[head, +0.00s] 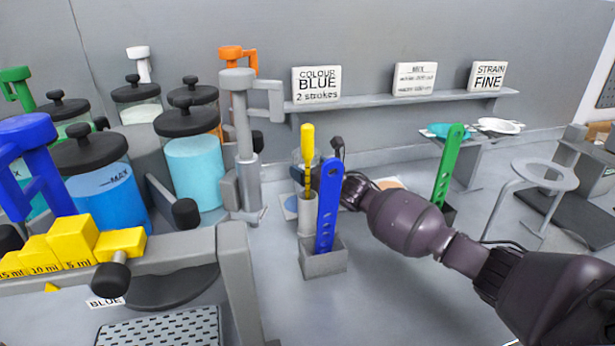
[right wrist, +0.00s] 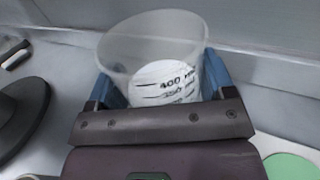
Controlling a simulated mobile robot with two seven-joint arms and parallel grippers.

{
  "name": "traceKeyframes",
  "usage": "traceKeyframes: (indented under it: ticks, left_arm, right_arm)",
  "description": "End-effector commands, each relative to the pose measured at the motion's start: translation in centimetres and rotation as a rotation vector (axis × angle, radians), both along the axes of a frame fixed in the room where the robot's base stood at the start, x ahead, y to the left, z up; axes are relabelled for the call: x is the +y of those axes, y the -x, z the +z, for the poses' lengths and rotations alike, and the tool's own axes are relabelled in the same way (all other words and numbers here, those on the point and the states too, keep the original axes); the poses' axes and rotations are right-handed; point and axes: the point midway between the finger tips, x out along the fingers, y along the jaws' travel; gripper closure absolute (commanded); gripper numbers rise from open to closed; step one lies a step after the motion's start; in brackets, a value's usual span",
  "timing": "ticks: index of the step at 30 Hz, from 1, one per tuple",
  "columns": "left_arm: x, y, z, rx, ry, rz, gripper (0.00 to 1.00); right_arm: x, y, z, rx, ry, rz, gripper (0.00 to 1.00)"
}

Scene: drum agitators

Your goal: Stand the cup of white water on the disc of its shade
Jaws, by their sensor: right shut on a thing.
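The clear cup of white water (right wrist: 122,50), with dark level marks on its side, fills the middle of the right wrist view. My right gripper (right wrist: 160,82) is shut on it, with a blue finger on either side, and the cup looks roughly upright. In the head view my right gripper (head: 328,168) is mostly hidden behind a blue upright strip and a yellow handle, and the cup is barely visible there. A green disc (right wrist: 290,167) shows at the lower right of the right wrist view. A pale disc (head: 390,183) is partly hidden behind my right arm. My left gripper is not in view.
A blue strip (head: 328,215) stands in a grey holder, beside the yellow-handled tool (head: 308,150). A green strip (head: 448,165) stands to the right. Lidded jars of liquid (head: 195,170) and a grey dispenser (head: 243,140) stand left. A shelf (head: 400,101) with signs runs behind.

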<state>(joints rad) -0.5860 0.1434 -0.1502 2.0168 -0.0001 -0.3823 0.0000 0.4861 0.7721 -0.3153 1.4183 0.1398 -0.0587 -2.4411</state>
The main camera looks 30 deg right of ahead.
Motion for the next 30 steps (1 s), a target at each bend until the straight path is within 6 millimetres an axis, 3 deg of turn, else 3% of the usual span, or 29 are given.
traceKeyframes:
  ticks: [5, 20, 21, 25, 30]
  left_arm:
    - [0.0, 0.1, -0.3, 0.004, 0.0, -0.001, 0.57]
    - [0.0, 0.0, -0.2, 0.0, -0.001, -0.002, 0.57]
    - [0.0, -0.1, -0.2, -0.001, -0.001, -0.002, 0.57]
    - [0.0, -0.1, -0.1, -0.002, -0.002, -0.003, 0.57]
    - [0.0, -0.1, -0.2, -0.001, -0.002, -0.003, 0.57]
  right_arm:
    - [0.0, 0.0, -2.1, 0.0, -0.001, 0.0, 0.55]
    - [0.0, 0.0, -2.7, -0.001, 0.0, 0.001, 0.55]
    - [0.0, 0.0, -2.7, 0.0, -0.001, 0.0, 0.18]
    - [0.0, 0.0, -2.7, 0.0, 0.0, 0.0, 0.0]
    - [0.0, 0.0, -2.7, 0.0, 0.0, 0.0, 0.0]
